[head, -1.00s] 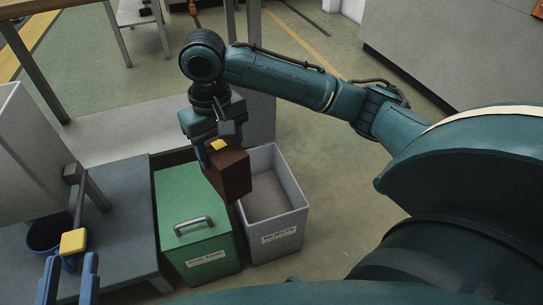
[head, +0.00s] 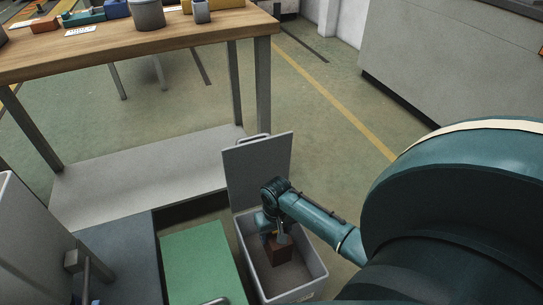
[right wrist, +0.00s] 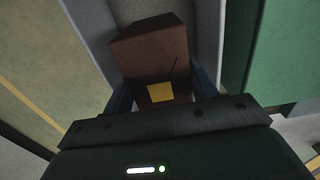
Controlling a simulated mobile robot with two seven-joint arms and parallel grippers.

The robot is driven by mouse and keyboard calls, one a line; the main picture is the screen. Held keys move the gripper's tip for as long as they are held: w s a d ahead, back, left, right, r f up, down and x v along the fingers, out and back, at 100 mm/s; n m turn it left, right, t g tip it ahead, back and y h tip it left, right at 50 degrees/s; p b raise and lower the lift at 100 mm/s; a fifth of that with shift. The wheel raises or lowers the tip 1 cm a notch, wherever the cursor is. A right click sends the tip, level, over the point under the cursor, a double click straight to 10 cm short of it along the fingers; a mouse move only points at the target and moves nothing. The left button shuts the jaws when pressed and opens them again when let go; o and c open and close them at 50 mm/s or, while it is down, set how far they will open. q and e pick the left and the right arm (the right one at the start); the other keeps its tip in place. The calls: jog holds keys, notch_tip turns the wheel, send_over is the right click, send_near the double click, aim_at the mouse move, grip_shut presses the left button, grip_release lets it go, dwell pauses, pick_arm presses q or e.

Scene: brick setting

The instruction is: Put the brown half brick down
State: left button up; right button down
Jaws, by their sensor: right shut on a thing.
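The brown half brick (head: 281,249) is in my right gripper (head: 267,231), inside the mouth of an open grey bin (head: 316,272) in the head view. The gripper points down and is shut on the brick. In the right wrist view the brown brick (right wrist: 150,50) sits between the blue fingers, with a yellow patch on its face. Grey bin walls show on both sides of it. I cannot tell whether the brick touches the bin floor. My left gripper does not show clearly in these views.
The grey bin's lid (head: 256,170) stands raised behind it. A green bin (head: 200,262) stands close on the left, beside a dark grey platform (head: 120,255). A wooden table (head: 150,42) with several items stands behind. Open floor lies to the right.

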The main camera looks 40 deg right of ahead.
jog(key=f+b, duration=0.1)
jog(key=f, duration=0.1)
jog(key=f+b, duration=0.1)
jog(key=f, duration=0.1)
jog(key=f+b, duration=0.1)
jog(key=shift+s+d+f, duration=0.25)
jog(key=shift+s+f, duration=0.05)
jog(key=shift+f, duration=0.1)
jog(key=shift+f+b, duration=0.4)
jog(key=shift+f, duration=0.2)
notch_tip(320, 180, down, 3)
jog(key=shift+b, duration=1)
jog(key=shift+f, duration=0.3)
jog(key=shift+w+r, duration=0.1)
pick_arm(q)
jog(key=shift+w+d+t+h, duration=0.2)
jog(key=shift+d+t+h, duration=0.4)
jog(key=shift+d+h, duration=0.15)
